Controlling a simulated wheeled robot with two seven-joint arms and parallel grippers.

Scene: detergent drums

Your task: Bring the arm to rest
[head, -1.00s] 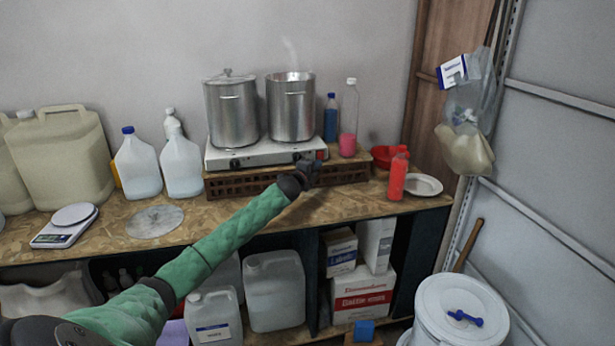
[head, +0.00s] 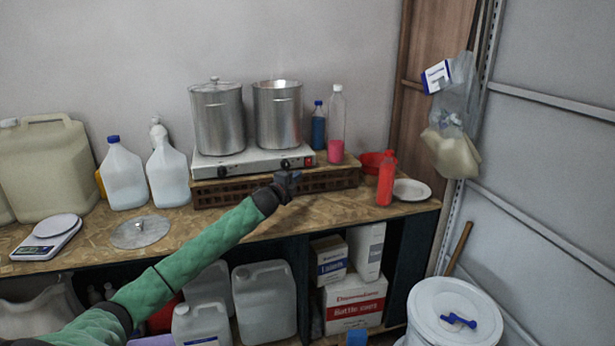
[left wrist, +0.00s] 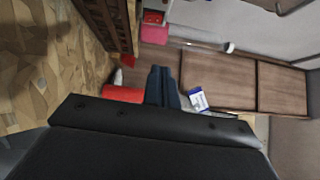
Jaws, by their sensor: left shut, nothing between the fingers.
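My left arm reaches in from the lower left of the head view. Its dark gripper (head: 288,183) hovers in front of the hot plate (head: 240,164), below the right-hand knob and over the front part of the bench. The gripper is shut and empty. In the left wrist view its two fingers (left wrist: 163,84) are together, with nothing between them. My right gripper does not show.
Two steel pots (head: 218,118) stand on the hot plate, the left one lidded. A red bottle (head: 386,180) and a white plate (head: 411,190) stand right of the gripper. A loose lid (head: 140,232) and a scale (head: 47,236) lie to the left on the bench (head: 200,222).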

